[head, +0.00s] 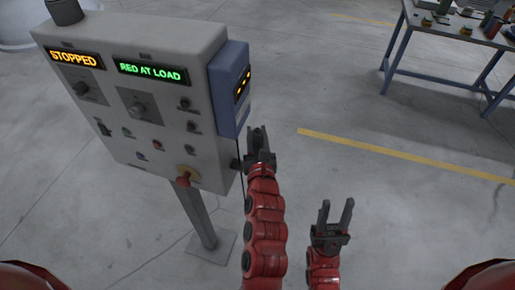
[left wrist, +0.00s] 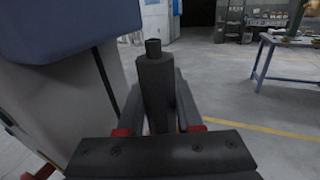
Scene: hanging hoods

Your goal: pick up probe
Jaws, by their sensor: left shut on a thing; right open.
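The probe (left wrist: 155,85) is a dark cylinder with a narrower tip, upright in the left wrist view. My left gripper (left wrist: 158,110) is shut on it, with a finger on each side. In the head view my left gripper (head: 257,142) is at the right side of the control panel, just below the blue box (head: 230,88). The probe is hard to tell from the dark fingers there. A thin dark cable (left wrist: 103,75) shows beside the blue box in the left wrist view. My right gripper (head: 333,222) is open and empty, to the right and lower.
The grey control panel (head: 150,60) stands on a post (head: 197,215) with a floor plate. Its displays read "STOPPED" and "RED AT LOAD". A blue workbench (head: 440,70) with several items is at the upper right. The floor between is clear, with a yellow line (head: 400,155).

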